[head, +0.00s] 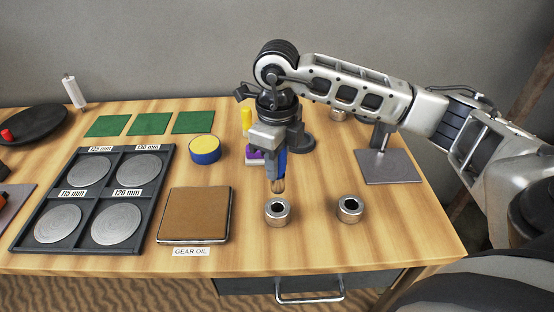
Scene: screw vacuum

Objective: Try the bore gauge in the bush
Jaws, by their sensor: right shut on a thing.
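Two steel bushes with dark bores stand upright near the front of the table: a left bush (277,212) and a right bush (350,209). My right gripper (278,184) points down just above and behind the left bush. It is shut on a slim upright thing that I take for the bore gauge, mostly hidden by the fingers. A blue part (282,163) shows at the gripper, but I cannot tell whether it belongs to the gauge. The lower end appears to be above the bush, not inside it. My left gripper is not in view.
A brown pad labelled GEAR OIL (194,214) and a dark tray (151,208) with several labelled discs lie left. A blue and yellow tin (205,149) stands behind. A grey stand (390,166) is at right. Free wood surrounds the right bush.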

